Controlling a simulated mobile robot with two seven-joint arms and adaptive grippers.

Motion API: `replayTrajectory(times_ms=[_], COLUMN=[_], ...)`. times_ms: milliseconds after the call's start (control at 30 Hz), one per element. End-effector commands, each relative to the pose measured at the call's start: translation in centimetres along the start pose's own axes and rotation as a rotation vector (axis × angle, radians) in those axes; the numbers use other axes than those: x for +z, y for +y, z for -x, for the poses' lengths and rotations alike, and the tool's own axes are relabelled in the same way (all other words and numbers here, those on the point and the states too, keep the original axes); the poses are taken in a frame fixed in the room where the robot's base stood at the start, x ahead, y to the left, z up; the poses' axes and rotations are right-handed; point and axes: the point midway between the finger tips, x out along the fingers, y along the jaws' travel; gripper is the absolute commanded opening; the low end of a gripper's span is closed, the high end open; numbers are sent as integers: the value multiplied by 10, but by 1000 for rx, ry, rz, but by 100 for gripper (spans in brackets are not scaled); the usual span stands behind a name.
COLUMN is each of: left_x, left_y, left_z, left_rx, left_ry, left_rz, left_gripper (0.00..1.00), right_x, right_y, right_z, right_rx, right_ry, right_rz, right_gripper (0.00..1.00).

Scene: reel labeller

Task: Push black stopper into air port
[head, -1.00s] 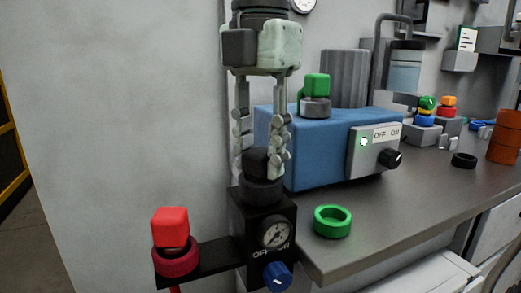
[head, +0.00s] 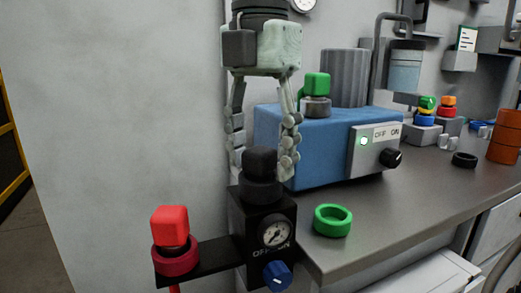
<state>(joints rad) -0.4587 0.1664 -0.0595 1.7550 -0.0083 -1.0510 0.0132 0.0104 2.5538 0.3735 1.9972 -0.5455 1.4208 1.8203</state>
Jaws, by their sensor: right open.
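The black stopper (head: 260,162) stands upright in the black ring of the air port (head: 262,190), on top of the black regulator block with its gauge (head: 276,233). My right gripper (head: 263,165) comes down from above. Its two fingers are spread on either side of the stopper and look apart from it. The gripper is open and holds nothing. How deep the stopper sits in the port cannot be told. My left gripper is not in view.
A red stopper (head: 170,225) sits on a red ring (head: 176,261) at the lower left. A blue machine (head: 300,145) with an OFF/ON panel (head: 373,151) stands close behind my right gripper. A green ring (head: 333,220) lies on the grey bench (head: 400,215). A blue knob (head: 277,275) is below the gauge.

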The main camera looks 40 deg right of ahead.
Motion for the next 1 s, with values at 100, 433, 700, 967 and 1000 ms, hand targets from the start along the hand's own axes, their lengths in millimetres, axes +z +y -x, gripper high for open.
replayTrajectory(times_ms=[100,433,700,967,1000], left_x=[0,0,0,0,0], left_y=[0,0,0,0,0], left_z=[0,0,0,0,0], left_rx=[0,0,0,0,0], left_ry=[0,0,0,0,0], left_rz=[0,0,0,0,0], left_gripper=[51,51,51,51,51], right_x=[0,0,0,0,0], right_y=[0,1,1,0,0], right_z=[1,43,97,120,120], right_rx=[1,5,3,1,0], right_ry=[0,0,1,0,0], right_rz=[0,-1,0,0,0], right_gripper=[54,54,54,54,54])
